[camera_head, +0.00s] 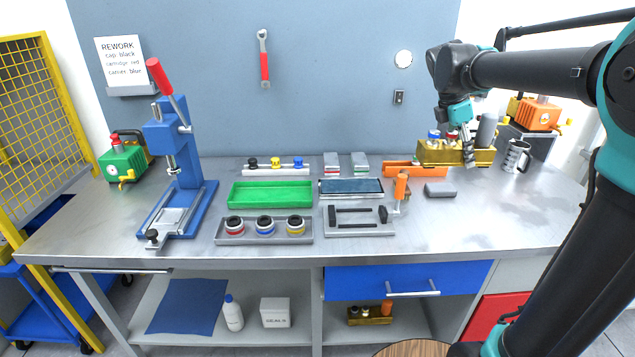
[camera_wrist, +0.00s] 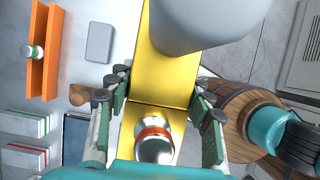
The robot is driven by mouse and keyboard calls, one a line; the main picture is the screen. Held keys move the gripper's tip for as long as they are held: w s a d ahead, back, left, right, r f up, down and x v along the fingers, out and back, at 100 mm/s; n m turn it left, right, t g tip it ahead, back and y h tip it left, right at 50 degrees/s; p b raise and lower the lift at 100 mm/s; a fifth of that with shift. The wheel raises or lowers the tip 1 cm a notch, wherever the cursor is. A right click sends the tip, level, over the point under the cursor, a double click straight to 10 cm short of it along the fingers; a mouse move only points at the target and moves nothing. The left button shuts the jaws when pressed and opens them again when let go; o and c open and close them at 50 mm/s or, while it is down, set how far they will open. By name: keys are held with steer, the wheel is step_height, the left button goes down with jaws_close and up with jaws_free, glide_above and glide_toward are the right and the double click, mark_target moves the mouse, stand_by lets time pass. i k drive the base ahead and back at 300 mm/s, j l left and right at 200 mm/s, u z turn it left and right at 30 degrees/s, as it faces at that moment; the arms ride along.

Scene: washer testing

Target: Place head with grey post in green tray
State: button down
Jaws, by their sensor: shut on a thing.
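The brass head (camera_head: 440,155) with its thick grey post (camera_head: 487,130) is at the back right, over the worktop. My gripper (camera_head: 469,155) is shut on the brass body. In the wrist view the fingers (camera_wrist: 160,105) lie on both sides of the brass body (camera_wrist: 165,85), with the grey post (camera_wrist: 200,18) beyond them. A silver cartridge with a red band (camera_wrist: 154,140) shows at its near end. I cannot tell whether the head touches the table. The green tray (camera_head: 270,194) lies empty at the middle left.
An orange channel (camera_head: 415,170) lies left of the head, with a grey block (camera_head: 439,190) near it. A fixture with an orange handle (camera_head: 400,187), a blue-topped tray (camera_head: 351,187) and a blue press (camera_head: 180,160) stand around the green tray. A jar rack (camera_head: 300,238) is in front. A metal mug (camera_head: 516,157) stands right.

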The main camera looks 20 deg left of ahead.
mark_target(272, 197)
steer(key=j, duration=1.35)
steer(key=k+j, duration=0.1)
steer(key=j, duration=1.25)
